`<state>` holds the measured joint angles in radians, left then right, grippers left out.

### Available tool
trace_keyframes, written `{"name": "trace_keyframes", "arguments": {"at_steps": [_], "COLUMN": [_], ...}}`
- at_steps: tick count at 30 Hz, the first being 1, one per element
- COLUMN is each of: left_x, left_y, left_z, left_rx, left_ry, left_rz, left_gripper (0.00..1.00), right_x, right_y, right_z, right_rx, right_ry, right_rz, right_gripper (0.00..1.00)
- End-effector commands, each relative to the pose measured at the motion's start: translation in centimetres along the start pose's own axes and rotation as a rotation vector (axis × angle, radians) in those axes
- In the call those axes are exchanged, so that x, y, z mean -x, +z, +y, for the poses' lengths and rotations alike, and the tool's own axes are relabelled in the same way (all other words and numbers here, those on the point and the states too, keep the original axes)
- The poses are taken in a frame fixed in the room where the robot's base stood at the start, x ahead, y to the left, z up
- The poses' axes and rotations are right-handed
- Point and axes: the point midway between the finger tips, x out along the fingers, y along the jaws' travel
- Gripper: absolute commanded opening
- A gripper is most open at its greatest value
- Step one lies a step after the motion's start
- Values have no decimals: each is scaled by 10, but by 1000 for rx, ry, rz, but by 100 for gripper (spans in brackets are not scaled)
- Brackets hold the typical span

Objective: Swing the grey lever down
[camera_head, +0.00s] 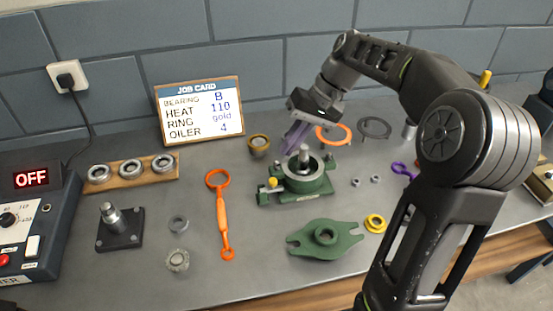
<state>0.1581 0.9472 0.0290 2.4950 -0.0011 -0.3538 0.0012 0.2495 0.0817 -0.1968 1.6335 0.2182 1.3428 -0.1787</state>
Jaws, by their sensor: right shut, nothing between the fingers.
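My right gripper (296,138) reaches in from the right on my dark arm and points down just behind the green casing half. Its fingers look purplish grey and are shut, with nothing seen between them. The green casing half (305,183) sits on the bench with a grey shaft (304,155) upright in it and a small yellow part on its left side. I cannot make out a grey lever for certain; the gripper and arm hide part of the area behind the casing. The other green casing part (322,240) lies flat in front. My left gripper is not in view.
A heater box (40,230) with an OFF display stands at the left. A wooden rack (132,172) holds three bearings. A job card (198,110) leans at the back. An orange tool (221,215), a dark post stand (118,228) and several rings lie around.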

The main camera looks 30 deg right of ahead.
Motion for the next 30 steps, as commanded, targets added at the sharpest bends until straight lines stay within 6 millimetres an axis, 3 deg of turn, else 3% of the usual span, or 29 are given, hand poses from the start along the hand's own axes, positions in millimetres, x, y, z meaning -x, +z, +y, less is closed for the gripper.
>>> {"name": "trace_keyframes", "arguments": {"at_steps": [3, 7, 30], "left_x": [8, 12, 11], "left_y": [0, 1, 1], "left_z": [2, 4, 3], "left_rx": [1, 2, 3], "left_ry": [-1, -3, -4], "left_rz": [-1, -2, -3], "left_gripper": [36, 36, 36], "right_x": [23, 33, 34], "right_y": [0, 0, 0], "right_z": [3, 7, 8], "right_rx": [-2, -1, 0], "right_ry": [0, 0, 0], "right_rz": [1, 1, 0], "right_gripper": [0, 0, 0]}}
